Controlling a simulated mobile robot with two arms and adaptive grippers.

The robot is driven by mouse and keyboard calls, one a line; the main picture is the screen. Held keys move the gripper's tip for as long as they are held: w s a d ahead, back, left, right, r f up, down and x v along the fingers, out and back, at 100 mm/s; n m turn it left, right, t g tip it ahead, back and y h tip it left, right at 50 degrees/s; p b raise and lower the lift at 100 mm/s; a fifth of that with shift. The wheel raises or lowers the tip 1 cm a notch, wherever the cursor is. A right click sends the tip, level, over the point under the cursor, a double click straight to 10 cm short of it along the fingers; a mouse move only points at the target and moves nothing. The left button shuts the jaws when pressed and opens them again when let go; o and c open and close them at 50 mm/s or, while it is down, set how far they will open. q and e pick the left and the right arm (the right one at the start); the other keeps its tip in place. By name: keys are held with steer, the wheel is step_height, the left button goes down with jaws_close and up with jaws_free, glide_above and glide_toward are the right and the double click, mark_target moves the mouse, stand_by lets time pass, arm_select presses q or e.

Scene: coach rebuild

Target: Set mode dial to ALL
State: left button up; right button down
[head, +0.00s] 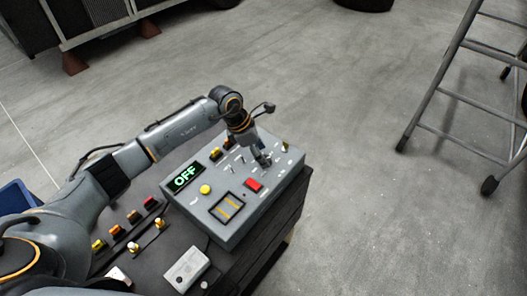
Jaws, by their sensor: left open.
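A grey control box (235,232) sits on a dark stand in the head view. Its display (184,177) reads OFF in green. My left gripper (263,159) points down over the box's far right part, among small levers and is open. Whether it touches a control is too small to tell. I cannot make out which control is the mode dial; the gripper may hide it. My right gripper is out of view.
Left of the box is a row of coloured buttons (133,216) and small brass-like knobs (160,223). A pale small box (187,269) lies in front. A blue bin (17,199) is at the left edge. A ladder (437,85) stands right; the floor between is clear.

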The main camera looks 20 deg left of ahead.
arm_select(q)
steer(key=shift+x, duration=1)
steer(key=c, duration=1.2)
steer(key=shift+w+f+m+b, duration=0.15)
steer(key=shift+m+b, duration=0.25)
steer(key=shift+b, duration=0.8)
steer(key=shift+o, duration=0.2)
steer(key=shift+r, duration=0.25)
steer(key=o, duration=1.2)
steer(key=shift+c, duration=0.2)
